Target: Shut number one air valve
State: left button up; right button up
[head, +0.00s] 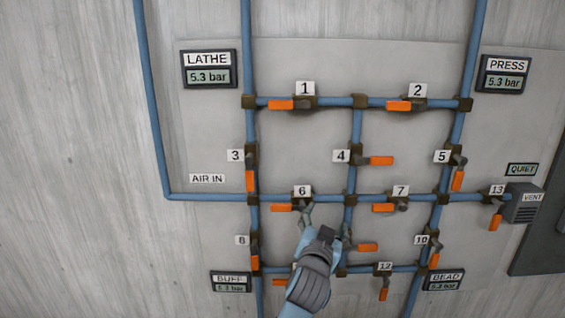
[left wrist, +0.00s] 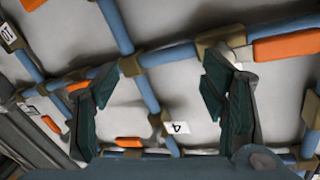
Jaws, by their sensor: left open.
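The number one air valve shows in the head view under its white "1" label (head: 305,88), on the upper horizontal blue pipe. Its orange handle (head: 281,105) points left, lying along the pipe. My left gripper (head: 326,222) is open and empty, below and slightly right of that valve, near the lower pipe between valves 6 and 7. In the left wrist view its two dark fingers (left wrist: 157,105) are spread apart with nothing between them but panel and pipe behind. I cannot make out valve 1 in the wrist view. My right gripper is out of view.
Valve 6's orange handle (head: 281,208) and valve 4's handle (head: 381,161) are close to the left gripper. Valve 2's handle (head: 398,106) is right of valve 1. The LATHE display (head: 209,76) reads 5.3 bar. The panel between valve 1 and valve 6 is clear.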

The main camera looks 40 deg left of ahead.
pick_arm(q)
jog(key=s+a+r+n+t+y, duration=0.1)
jog(key=s+r+n+t+y, duration=0.2)
jog(key=r, duration=0.9)
jog(key=n+g+y, duration=0.1)
jog(key=n+y, duration=0.3)
send_near(280, 105)
jog(key=p+x, duration=0.1)
jog(key=x, duration=0.9)
jog(key=shift+r, duration=0.15)
jog(key=shift+w+a+r, duration=0.1)
jog(key=shift+w, duration=0.2)
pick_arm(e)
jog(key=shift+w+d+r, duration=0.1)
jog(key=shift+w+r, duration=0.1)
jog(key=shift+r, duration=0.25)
pick_arm(q)
grip_shut()
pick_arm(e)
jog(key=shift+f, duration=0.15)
